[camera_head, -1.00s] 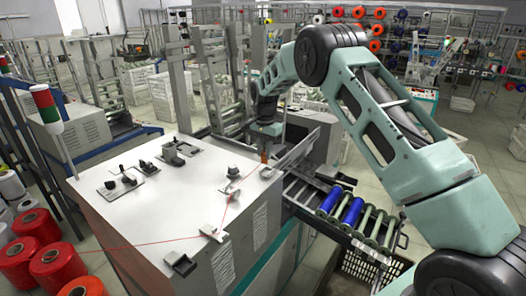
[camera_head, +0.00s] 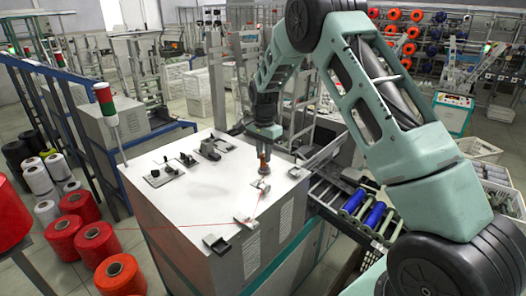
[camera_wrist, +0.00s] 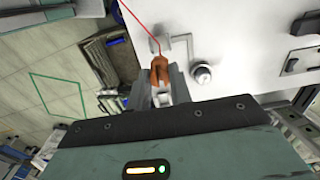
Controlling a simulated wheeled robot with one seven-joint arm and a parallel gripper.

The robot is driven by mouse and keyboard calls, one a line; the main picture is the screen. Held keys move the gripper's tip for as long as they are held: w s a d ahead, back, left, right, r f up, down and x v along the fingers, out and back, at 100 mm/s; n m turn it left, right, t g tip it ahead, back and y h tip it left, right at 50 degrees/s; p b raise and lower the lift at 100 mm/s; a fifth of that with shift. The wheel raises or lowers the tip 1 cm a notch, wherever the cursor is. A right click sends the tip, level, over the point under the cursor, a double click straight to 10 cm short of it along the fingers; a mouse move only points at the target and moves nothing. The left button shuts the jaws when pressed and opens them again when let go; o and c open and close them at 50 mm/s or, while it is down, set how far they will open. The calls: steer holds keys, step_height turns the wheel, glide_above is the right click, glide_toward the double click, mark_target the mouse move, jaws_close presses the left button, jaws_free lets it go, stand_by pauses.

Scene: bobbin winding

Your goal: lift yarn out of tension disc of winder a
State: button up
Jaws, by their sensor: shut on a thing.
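My gripper (camera_head: 264,170) is over the white top of the winder (camera_head: 190,210), close to a small metal fitting (camera_head: 263,186) that looks like the tension disc. In the wrist view, the orange-brown fingertips (camera_wrist: 160,72) are closed together. The thin red yarn (camera_wrist: 138,27) runs from the upper left to these tips and is pinched there. A round silver knob (camera_wrist: 201,73) with a bent wire guide (camera_wrist: 184,40) stands just right of the tips. In the head view, the yarn (camera_head: 180,228) crosses from the left to a front guide (camera_head: 246,222), then up toward my gripper. Whether it touches the disc is unclear.
Red yarn cones (camera_head: 97,241) stand on the left, beside a red-green signal lamp (camera_head: 106,105). More fittings (camera_head: 165,172) sit on the winder top. A rack with blue bobbins (camera_head: 374,214) is on the right. The middle of the top is clear.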

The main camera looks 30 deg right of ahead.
mark_target(264, 166)
steer(key=shift+f+b, duration=1.1)
steer(key=shift+f, duration=1.15)
steer(key=shift+f, duration=0.35)
steer(key=shift+f+b, duration=0.35)
steer(key=shift+b, duration=0.1)
steer(key=shift+f, duration=0.15)
steer(key=shift+f+b, duration=0.75)
steer(key=shift+f, duration=0.45)
steer(key=shift+r, duration=0.1)
steer(key=shift+r+p, duration=1)
steer(key=shift+r, duration=0.45)
steer(key=shift+r, duration=0.1)
